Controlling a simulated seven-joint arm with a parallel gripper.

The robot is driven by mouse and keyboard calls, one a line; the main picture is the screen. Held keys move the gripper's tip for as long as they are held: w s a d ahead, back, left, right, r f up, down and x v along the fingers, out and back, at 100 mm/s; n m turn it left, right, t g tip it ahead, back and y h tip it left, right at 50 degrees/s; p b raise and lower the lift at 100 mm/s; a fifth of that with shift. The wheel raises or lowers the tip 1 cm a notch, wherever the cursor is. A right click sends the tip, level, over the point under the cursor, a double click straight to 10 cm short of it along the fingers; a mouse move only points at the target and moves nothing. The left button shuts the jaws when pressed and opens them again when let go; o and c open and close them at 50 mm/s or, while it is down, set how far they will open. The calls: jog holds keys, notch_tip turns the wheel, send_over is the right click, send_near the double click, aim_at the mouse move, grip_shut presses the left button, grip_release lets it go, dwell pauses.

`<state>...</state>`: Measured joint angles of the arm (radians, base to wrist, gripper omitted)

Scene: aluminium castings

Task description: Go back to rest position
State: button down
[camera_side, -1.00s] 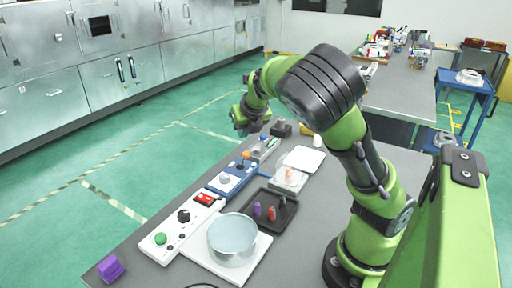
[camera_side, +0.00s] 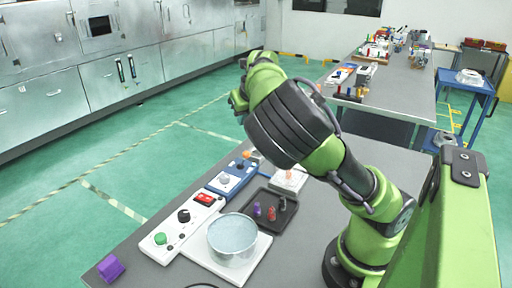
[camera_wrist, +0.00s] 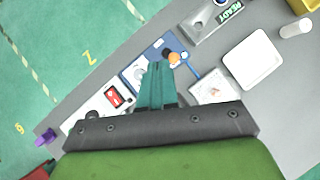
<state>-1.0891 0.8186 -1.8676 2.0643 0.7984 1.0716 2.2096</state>
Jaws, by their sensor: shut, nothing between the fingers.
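My gripper (camera_wrist: 157,82) shows in the wrist view as teal fingers pressed together with nothing between them. It points down over the table and hangs above the blue-and-white panel (camera_wrist: 139,73). In the side view the end of my arm is raised above the far part of the table, and its fingers cannot be made out there. The arm is bent, with the dark elbow toward the camera.
On the grey table (camera_side: 282,251) stand a metal pot (camera_side: 233,241) on a white plate, a black tray (camera_side: 289,216) with small pegs, a panel with a green button (camera_side: 160,238), and a purple block (camera_side: 111,267). A white square plate (camera_wrist: 252,60) lies flat. The front right tabletop is clear.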

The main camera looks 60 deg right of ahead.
jog(key=s+a+f+n+g+y, duration=0.25)
jog(key=s+a+f+n, duration=0.2)
jog(key=f+n, duration=0.4)
jog(key=s+a+f+n+g+y, duration=0.25)
jog(key=s+a+f+n, duration=0.2)
jog(key=n, duration=0.65)
jog(key=s+a+r+n+t, duration=0.3)
jog(key=a+r+n, duration=0.1)
jog(key=r+n, duration=0.4)
jog(key=s+a+r+n+t, duration=0.3)
jog(key=r+n, duration=0.5)
jog(key=n, duration=0.2)
jog(key=shift+s+a+t+y, duration=0.3)
jog(key=shift+a+y, duration=0.05)
jog(key=shift+y, duration=0.05)
